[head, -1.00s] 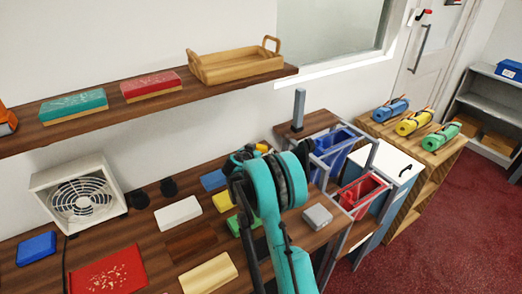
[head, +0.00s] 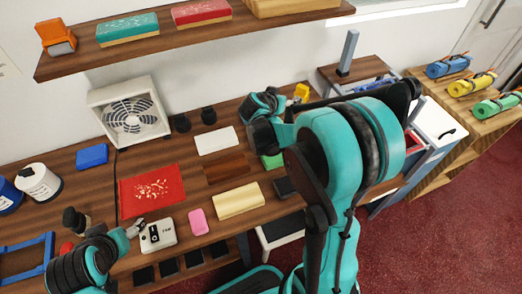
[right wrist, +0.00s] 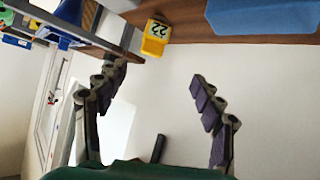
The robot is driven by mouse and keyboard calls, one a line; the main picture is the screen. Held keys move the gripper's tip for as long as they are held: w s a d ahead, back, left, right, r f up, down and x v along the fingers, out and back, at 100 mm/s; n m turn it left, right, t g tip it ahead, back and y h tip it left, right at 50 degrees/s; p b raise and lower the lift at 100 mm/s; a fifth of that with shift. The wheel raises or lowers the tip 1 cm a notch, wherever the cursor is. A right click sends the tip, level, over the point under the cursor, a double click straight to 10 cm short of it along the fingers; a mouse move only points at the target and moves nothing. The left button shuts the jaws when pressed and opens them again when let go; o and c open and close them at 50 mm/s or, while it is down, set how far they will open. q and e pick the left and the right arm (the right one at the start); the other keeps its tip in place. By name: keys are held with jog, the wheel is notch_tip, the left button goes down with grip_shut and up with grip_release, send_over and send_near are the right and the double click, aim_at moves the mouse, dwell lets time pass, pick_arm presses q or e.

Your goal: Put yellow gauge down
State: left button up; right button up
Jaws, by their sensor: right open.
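The yellow gauge (head: 301,92) is at the back of the dark wood counter, just right of my right gripper in the head view. In the right wrist view the gauge (right wrist: 155,38), marked "22", sits by the counter's edge against the white wall, beyond the fingertips. My right gripper (right wrist: 160,78) is open, with nothing between its fingers, apart from the gauge. In the head view my right arm partly hides that gripper. My left gripper (head: 135,229) is at the lower left beside a white switch box (head: 157,235); its finger gap is too small to judge.
The counter holds a fan (head: 129,112), a red mat (head: 151,190), a white block (head: 216,140), a cream block (head: 238,201) and a pink block (head: 198,222). A wall shelf (head: 190,38) runs above. Rolled mats (head: 449,66) lie on a stand at right.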

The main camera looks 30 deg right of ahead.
jog(key=s+a+n+y, duration=0.9)
jog(key=s+a+n, duration=0.1)
jog(key=s+a, duration=1.2)
jog(key=shift+s+a+r+t+y, duration=0.2)
jog(key=shift+s+a+t+y, duration=0.15)
jog(key=shift+a, duration=0.4)
jog(key=shift+d, duration=0.1)
